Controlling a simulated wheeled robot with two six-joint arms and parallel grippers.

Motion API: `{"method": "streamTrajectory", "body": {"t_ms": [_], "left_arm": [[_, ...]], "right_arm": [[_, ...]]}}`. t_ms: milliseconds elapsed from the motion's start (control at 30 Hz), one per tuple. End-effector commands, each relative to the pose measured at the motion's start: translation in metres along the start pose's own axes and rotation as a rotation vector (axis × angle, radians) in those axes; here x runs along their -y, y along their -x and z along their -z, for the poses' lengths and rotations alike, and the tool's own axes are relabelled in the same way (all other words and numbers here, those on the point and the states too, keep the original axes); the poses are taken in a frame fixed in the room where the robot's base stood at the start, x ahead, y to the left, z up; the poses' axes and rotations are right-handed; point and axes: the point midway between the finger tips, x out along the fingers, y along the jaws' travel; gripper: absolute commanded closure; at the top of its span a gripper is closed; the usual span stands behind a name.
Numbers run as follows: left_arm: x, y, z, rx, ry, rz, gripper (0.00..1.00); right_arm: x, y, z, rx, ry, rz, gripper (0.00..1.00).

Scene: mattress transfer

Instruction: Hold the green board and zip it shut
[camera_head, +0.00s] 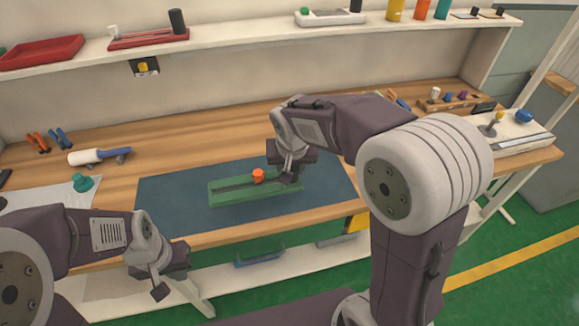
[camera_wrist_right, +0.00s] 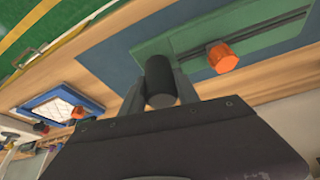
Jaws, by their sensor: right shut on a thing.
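The green board (camera_head: 225,198) lies flat on a dark blue mat (camera_head: 165,208). A dark slot runs along it, and an orange knob (camera_head: 258,175) sits on the slot. In the right wrist view the board (camera_wrist_right: 165,45) and the orange knob (camera_wrist_right: 222,57) are close in front of the gripper. My right gripper (camera_head: 287,178) is at the board's right end, shut on a dark cylinder (camera_wrist_right: 160,80). The knob is beside the fingers, apart from them. My left gripper (camera_head: 170,285) hangs in front of the table edge, away from the board; its finger gap is unclear.
A teal knob-shaped item (camera_head: 83,183), a white-and-blue tool (camera_head: 98,156) and pliers (camera_head: 50,139) are at the left. A shelf (camera_head: 240,32) runs above the back. A white device (camera_head: 515,132) stands at the far right. The mat's left part is clear.

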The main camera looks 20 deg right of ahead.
Motion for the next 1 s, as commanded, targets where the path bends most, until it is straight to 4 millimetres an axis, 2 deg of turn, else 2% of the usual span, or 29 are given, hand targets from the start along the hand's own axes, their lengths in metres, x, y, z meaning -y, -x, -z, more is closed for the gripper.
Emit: {"method": "streamTrajectory", "body": {"t_ms": [1000], "left_arm": [[-0.001,0.024,0.002,0.000,0.000,0.000,1.00]], "right_arm": [[0.068,-0.009,0.029,-0.001,0.001,0.002,1.00]]}}
